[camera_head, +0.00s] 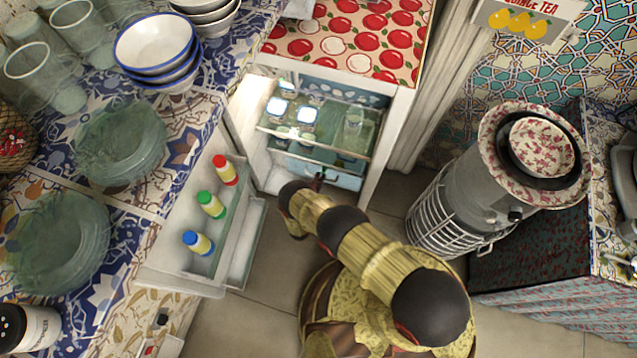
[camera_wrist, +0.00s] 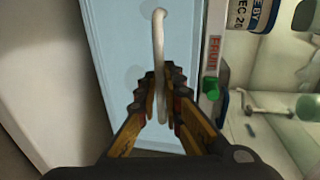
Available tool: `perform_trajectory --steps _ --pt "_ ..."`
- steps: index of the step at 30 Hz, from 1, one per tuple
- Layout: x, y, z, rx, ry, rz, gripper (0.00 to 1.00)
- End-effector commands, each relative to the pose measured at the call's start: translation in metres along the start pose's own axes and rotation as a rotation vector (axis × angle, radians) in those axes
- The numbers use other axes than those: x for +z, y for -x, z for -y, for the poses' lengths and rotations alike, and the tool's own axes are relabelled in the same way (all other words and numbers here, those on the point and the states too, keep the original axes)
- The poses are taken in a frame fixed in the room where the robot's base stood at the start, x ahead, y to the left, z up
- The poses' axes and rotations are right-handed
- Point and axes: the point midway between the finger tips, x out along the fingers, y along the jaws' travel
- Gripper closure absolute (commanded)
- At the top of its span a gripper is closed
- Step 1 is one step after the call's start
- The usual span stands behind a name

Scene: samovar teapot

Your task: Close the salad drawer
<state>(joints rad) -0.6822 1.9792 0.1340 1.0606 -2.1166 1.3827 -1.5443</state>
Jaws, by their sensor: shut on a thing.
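The salad drawer has a light blue front (camera_head: 342,180) and sits low inside the open fridge in the head view. How far it stands out is hard to tell there. In the wrist view its blue front (camera_wrist: 108,45) fills the middle, with a curved pale handle (camera_wrist: 159,30) on it. My gripper (camera_wrist: 160,82) is shut on this handle, one finger on each side. In the head view my gripper (camera_head: 319,180) is at the drawer front, partly hidden by my arm.
The fridge door (camera_head: 175,225) stands open at the left, with several capped bottles on its shelf. Jars stand on the shelf above the drawer. A green knob (camera_wrist: 210,88) and a FRUIT label (camera_wrist: 214,52) lie beside the drawer front. A samovar (camera_head: 455,190) stands at the right.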

Motion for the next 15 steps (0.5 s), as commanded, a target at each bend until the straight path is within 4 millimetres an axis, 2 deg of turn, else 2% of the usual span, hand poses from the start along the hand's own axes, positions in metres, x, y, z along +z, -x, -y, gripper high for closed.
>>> perform_trajectory --steps 3,10,11,15 --pt "-0.0004 -0.011 0.0011 0.003 0.0 0.0 1.0" --pt "0.0005 -0.012 0.0018 0.002 -0.001 0.0 1.0" --pt "0.0005 -0.0121 0.0019 0.002 -0.002 0.0 0.91" --pt "0.0003 -0.0118 0.002 0.002 -0.001 0.0 0.83"
